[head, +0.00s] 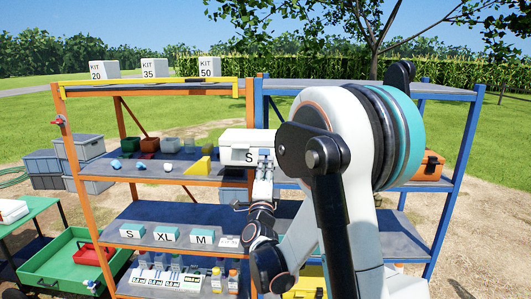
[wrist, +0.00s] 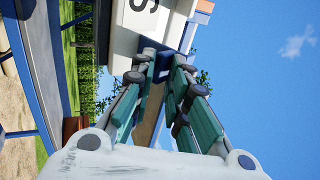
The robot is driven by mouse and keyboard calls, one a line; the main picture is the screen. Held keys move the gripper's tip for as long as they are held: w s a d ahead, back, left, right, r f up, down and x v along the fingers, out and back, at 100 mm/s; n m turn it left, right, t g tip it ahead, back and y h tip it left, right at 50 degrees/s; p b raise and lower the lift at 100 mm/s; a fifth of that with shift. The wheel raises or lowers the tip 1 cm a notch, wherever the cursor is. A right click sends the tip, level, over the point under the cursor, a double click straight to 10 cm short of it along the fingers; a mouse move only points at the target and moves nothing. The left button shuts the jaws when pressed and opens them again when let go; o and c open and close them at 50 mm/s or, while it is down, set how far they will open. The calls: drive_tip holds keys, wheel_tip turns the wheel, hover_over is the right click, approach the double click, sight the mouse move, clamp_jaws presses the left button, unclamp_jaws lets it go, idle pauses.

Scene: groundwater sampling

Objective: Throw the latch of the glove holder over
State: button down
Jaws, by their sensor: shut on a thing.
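The glove holder (head: 238,156) is a white box marked S at the middle-shelf height, where the orange and blue racks meet. It also shows in the wrist view (wrist: 118,32), turned on its side. Its small blue latch (head: 266,152) is on the front, right of the letter. My gripper (head: 264,165) reaches up to the latch from below. In the wrist view, my gripper (wrist: 164,70) has its teal fingers closed around the blue latch (wrist: 165,60). The fingertips hide part of the latch, and I cannot tell its exact angle.
The orange rack (head: 85,170) holds several boxes and bottles. The blue rack (head: 445,190) stands to its right, with an orange case (head: 430,163) on it. A green cart (head: 50,265) is at lower left. My arm covers much of the blue rack.

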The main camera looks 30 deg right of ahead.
drive_tip(key=shift+w+d+f, duration=0.15)
drive_tip(key=shift+w, duration=0.05)
drive_tip(key=c, duration=2.4)
unclamp_jaws()
drive_tip(key=f+b, duration=0.1)
drive_tip(key=b, duration=0.2)
drive_tip(key=shift+f+t, duration=0.25)
drive_tip(key=shift+t, duration=0.05)
drive_tip(key=c, duration=2.2)
unclamp_jaws()
drive_tip(key=shift+w+d+h, duration=0.1)
drive_tip(key=shift+h, duration=0.2)
drive_tip(key=o, duration=0.3)
drive_tip(key=shift+w+d+f+b, duration=0.1)
drive_tip(key=shift+w+b, duration=0.05)
drive_tip(key=shift+b, duration=0.15)
drive_tip(key=o, duration=0.3)
drive_tip(key=shift+w+d+f+t+h+b, duration=0.15)
drive_tip(key=shift+f+t+b, duration=0.15)
drive_tip(key=shift+b, duration=0.4)
drive_tip(key=shift+w+f+t+h+b, duration=0.2)
drive_tip(key=shift+f+b, duration=0.1)
drive_tip(key=shift+b, duration=0.4)
drive_tip(key=shift+s, duration=0.15)
drive_tip(key=shift+c, duration=0.2)
drive_tip(key=v, duration=0.7)
drive_tip(key=shift+s+a, duration=0.25)
drive_tip(key=shift+s, duration=0.1)
